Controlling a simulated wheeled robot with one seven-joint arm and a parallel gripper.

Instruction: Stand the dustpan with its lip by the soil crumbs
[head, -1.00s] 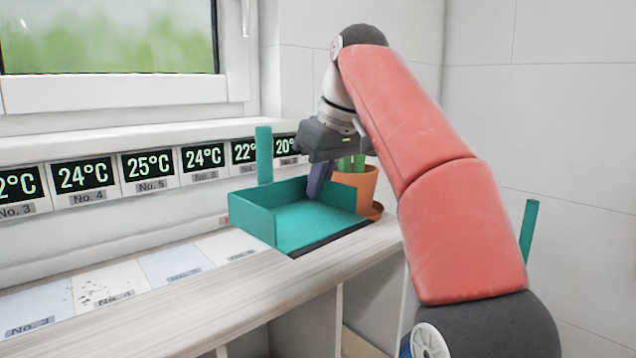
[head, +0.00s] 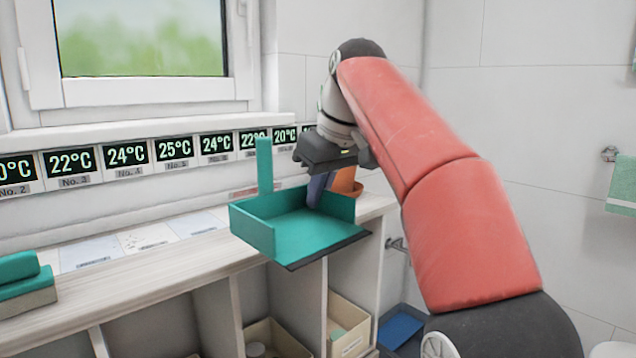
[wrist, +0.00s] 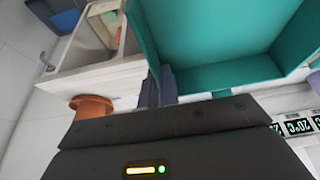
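The teal dustpan (head: 300,238) has a dark lip along its front edge and an upright handle (head: 264,165) at its back left corner.
The wooden counter (head: 150,268) runs below the temperature displays. A terracotta pot (head: 345,182) stands behind the gripper. Teal folded items (head: 22,280) lie at the counter's left end. Open shelves with boxes (head: 347,322) are below. The counter is clear between dustpan and crumbs.

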